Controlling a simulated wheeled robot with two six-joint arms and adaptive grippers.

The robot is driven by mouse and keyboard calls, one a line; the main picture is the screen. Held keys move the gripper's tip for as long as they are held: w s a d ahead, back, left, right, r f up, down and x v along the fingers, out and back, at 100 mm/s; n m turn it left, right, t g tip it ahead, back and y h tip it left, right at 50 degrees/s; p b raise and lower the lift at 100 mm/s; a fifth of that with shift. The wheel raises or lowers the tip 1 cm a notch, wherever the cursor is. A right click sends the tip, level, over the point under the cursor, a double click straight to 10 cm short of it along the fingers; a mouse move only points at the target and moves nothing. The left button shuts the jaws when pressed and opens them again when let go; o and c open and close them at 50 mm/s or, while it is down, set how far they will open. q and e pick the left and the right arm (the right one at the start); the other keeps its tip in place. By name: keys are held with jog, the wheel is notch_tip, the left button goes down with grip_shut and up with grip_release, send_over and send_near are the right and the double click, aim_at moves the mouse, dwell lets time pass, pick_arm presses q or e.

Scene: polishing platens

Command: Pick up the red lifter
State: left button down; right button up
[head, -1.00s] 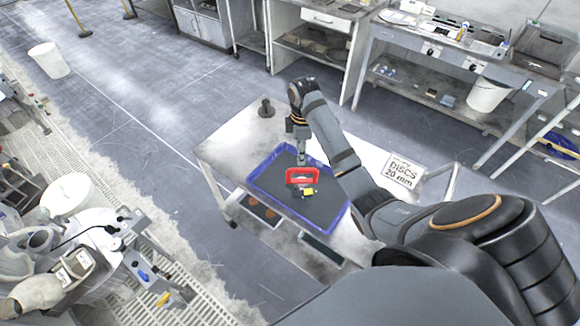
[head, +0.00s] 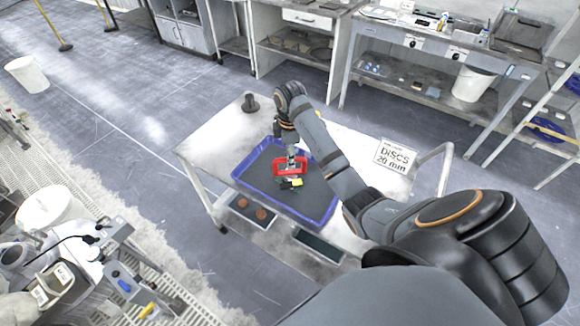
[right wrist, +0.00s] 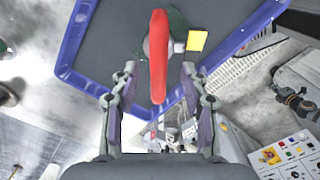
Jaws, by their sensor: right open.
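The red lifter (head: 290,168), with a loop-like handle, stands in a blue-rimmed tray (head: 276,205) on the cart in the head view. In the right wrist view the lifter (right wrist: 158,50) appears edge-on as a red bar. My right gripper (head: 292,152) is directly over the lifter, pointing down. In the right wrist view its two fingers (right wrist: 158,75) are open, one on each side of the red bar, with visible gaps. A small yellow block (head: 297,183) and a dark green part sit by the lifter's base. My left gripper is not seen.
The white cart top (head: 215,142) carries a dark round weight (head: 250,103) at its far corner and a "DISCS 20 mm" sign (head: 396,155) at right. Lower trays show beneath its front edge.

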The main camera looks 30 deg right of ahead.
jog(key=shift+w+f+p, duration=0.1)
jog(key=shift+f+p, duration=0.4)
jog(key=shift+f, duration=0.35)
jog(key=shift+w+f, duration=0.1)
jog(key=shift+f, duration=0.25)
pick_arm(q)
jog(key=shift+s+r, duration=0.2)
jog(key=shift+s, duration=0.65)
pick_arm(e)
jog(key=c, duration=0.5)
grip_shut()
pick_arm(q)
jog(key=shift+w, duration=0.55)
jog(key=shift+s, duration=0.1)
pick_arm(e)
jog(key=shift+r, duration=0.1)
